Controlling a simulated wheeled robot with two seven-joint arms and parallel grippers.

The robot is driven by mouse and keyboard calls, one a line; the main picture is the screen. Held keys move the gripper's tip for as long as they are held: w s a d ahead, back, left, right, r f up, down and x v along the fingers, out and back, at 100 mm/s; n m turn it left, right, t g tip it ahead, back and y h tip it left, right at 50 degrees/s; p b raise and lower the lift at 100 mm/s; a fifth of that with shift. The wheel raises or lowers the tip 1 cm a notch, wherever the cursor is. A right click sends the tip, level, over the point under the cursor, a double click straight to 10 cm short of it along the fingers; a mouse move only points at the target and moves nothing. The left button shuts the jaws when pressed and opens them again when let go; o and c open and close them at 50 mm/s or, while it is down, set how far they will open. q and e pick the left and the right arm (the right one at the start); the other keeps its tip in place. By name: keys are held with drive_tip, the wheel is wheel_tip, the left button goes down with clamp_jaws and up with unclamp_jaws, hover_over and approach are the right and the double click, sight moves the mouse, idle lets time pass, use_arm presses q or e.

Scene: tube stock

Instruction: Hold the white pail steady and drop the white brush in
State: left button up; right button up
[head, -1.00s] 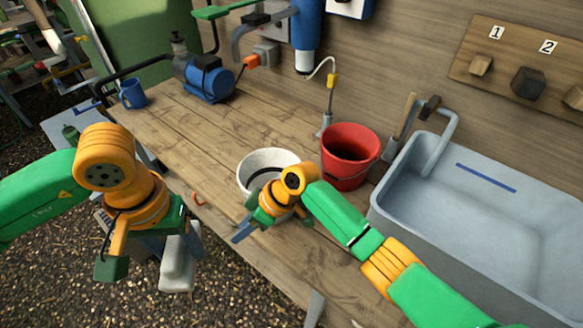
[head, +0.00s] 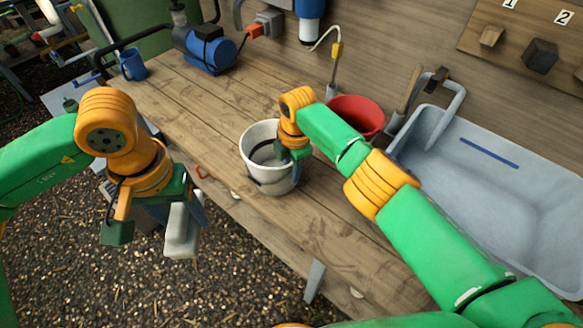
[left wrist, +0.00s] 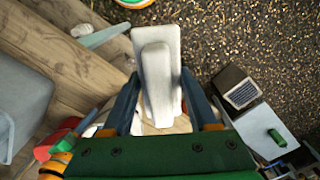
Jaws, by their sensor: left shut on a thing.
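The white pail (head: 270,180) stands upright on the wooden bench, a dark band around it. My right gripper (head: 292,153) is at the pail's right rim; its fingertips are hidden, so I cannot tell whether it grips the rim. My left gripper (head: 186,212) is shut on the white brush (head: 181,235) in front of the bench's front edge, to the left of and nearer than the pail. In the left wrist view the brush (left wrist: 158,75) sits between the two fingers (left wrist: 160,100), its pale block pointing away from the palm.
A red bucket (head: 358,112) stands behind the pail, partly hidden by my right arm. A grey sink (head: 470,190) is at the right. A blue mug (head: 133,65) and blue pump (head: 208,52) are at the back left. The bench (head: 190,115) left of the pail is clear.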

drive_tip(key=shift+f, duration=0.5)
drive_tip(key=shift+c, duration=0.2)
clamp_jaws()
idle(1.2)
unclamp_jaws()
